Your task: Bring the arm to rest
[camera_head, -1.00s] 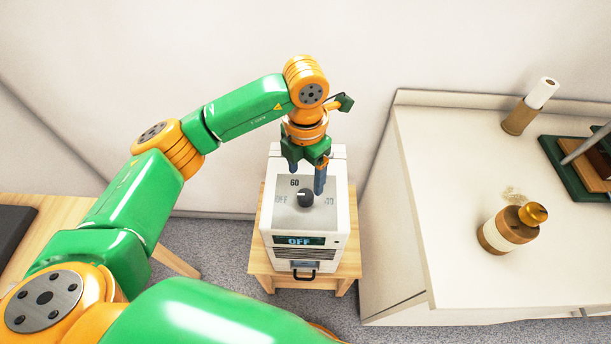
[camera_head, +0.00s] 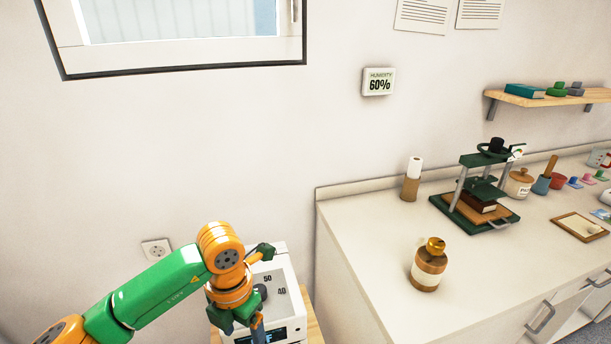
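My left arm (camera_head: 160,290) comes in from the lower left, green and orange. Its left gripper (camera_head: 241,328) hangs down in front of the white box device (camera_head: 288,308), with its two fingers apart; the tips are near or past the bottom edge. Nothing shows between the fingers. The device's dark dial (camera_head: 261,291) is partly hidden by the arm, with the marks 50 and 40 visible. Its display (camera_head: 268,337) is partly covered and shows an F. My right gripper is not in view.
The device stands on a wooden stool (camera_head: 313,325) beside a white counter (camera_head: 370,237). On the counter are an amber jar (camera_head: 428,268), a paper roll (camera_head: 411,180) and a green press (camera_head: 484,185).

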